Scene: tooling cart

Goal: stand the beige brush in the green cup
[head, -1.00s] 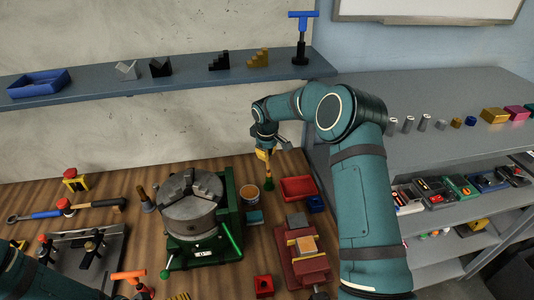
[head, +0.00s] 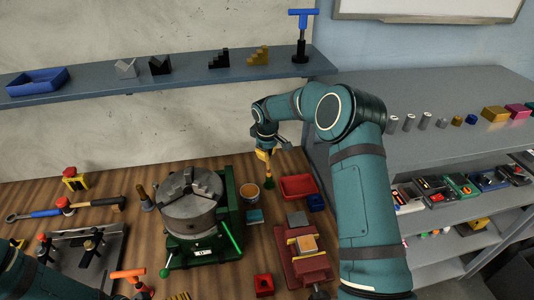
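My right gripper (head: 266,146) points down over the back of the wooden bench. Right below it is a narrow yellow-beige piece that looks like the brush (head: 263,155), roughly upright. A small green thing, likely the green cup (head: 269,183), shows at its lower end on the bench. At this size I cannot tell whether the brush is inside the cup or only above it, nor whether the fingers are closed on it. Only part of my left arm shows at the lower left; its gripper is out of view.
A can with orange contents (head: 249,191) stands left of the green cup, and a red tray (head: 298,187) lies to its right. A green-based chuck (head: 205,250) stands left of the can. A red vise (head: 312,268) is nearer. A blue-grey shelf (head: 190,77) runs behind.

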